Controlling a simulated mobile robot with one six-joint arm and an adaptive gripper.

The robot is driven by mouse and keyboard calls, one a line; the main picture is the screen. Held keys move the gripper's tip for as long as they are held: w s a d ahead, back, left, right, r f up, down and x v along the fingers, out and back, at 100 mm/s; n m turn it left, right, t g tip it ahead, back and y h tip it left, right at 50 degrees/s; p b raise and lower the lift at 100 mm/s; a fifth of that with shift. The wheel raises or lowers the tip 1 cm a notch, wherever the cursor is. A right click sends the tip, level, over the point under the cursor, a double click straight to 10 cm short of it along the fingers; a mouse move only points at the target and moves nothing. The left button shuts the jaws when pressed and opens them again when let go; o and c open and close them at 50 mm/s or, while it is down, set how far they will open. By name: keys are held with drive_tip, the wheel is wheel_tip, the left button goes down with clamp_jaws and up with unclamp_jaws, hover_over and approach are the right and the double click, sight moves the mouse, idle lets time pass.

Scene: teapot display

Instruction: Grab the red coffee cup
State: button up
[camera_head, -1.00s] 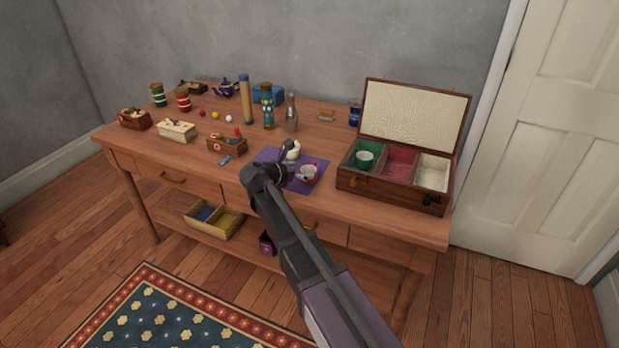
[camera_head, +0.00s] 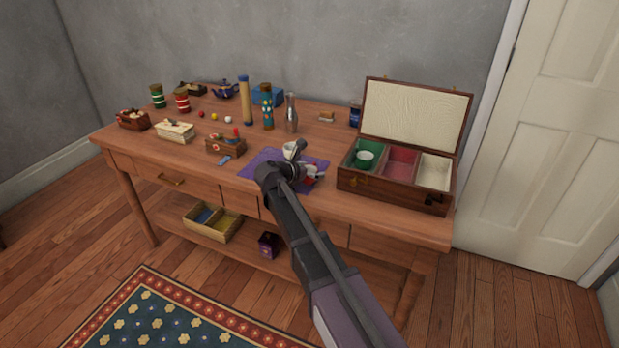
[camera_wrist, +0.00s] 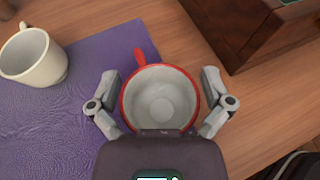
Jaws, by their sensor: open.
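The red coffee cup (camera_wrist: 160,98) has a red rim, a red handle and a white inside. It is upright at the edge of the purple mat (camera_wrist: 100,60), and it is empty. In the wrist view my gripper (camera_wrist: 161,84) is open, with one finger on each side of the cup; I cannot tell whether they touch it. In the head view my gripper (camera_head: 310,168) hides most of the red cup (camera_head: 312,178). A cream cup (camera_wrist: 35,58) stands on the mat to the left, and it shows partly in the head view (camera_head: 289,151).
An open wooden case (camera_head: 395,190) with green, red and white compartments stands close on the right. A bottle (camera_head: 291,114) and tall cylinders (camera_head: 245,100) stand behind. Small boxes (camera_head: 225,147) are to the left.

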drive_tip(key=c, duration=0.9)
drive_tip(key=shift+c, duration=0.2)
drive_tip(key=shift+r, duration=0.2)
wheel_tip(320, 180, up, 3)
drive_tip(key=p, duration=0.3)
drive_tip(key=s+d+r+p, duration=0.1)
drive_tip(key=s+d+p, duration=0.1)
drive_tip(key=s, duration=1.4)
drive_tip(key=shift+d+r, duration=0.3)
drive_tip(key=shift+w, duration=0.1)
